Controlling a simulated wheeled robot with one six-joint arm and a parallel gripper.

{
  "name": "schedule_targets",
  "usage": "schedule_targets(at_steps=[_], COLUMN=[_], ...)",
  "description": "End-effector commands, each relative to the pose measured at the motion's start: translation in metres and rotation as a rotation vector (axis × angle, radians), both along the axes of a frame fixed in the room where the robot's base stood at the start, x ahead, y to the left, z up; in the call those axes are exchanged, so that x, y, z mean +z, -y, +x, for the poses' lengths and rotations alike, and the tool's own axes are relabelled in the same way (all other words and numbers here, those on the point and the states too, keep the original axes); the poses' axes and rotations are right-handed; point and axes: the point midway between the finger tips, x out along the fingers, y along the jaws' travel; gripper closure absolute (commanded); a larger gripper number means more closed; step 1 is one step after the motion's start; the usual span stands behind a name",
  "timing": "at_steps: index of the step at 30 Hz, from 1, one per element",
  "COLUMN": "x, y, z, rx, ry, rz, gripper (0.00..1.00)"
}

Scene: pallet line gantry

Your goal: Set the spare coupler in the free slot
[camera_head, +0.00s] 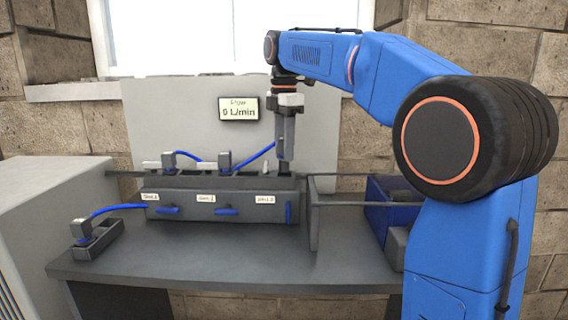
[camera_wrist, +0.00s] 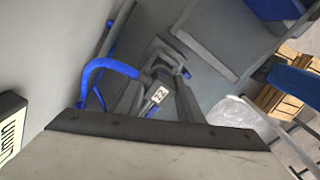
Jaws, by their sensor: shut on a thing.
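The grey manifold block (camera_head: 222,183) stands at the back of the bench with labelled slots along its front. One grey coupler (camera_head: 168,160) and another coupler (camera_head: 224,160) stand upright on its left and middle parts, a blue hose between them. My gripper (camera_head: 285,152) points down over its right end, shut on a grey coupler with a blue hose. In the wrist view, this held coupler (camera_wrist: 157,95) shows a small pale tag, and its hose (camera_wrist: 112,66) bends left. Its lower end is hidden, so seating cannot be told. Another coupler (camera_head: 80,231) with a hose stands in a small tray (camera_head: 98,243) at left.
A display (camera_head: 238,109) reads 0 L/min. A grey divider (camera_head: 314,215) and a blue bin (camera_head: 378,213) stand right. The bench front (camera_head: 215,262) is clear.

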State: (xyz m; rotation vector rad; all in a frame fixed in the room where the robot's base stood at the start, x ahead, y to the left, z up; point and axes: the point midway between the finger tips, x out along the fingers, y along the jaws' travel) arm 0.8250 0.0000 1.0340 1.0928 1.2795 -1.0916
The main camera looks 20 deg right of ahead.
Motion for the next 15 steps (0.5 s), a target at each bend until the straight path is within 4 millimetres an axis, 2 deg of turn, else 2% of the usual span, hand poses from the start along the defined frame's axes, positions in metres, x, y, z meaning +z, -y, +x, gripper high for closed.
schedule_targets(at_steps=[9, 15], x=[-0.037, -0.041], y=[0.000, 0.000], z=[-0.001, 0.000], rx=[0.000, 0.000], ry=[-0.002, 0.001], rz=[0.000, 0.000], gripper=[0.92, 0.92])
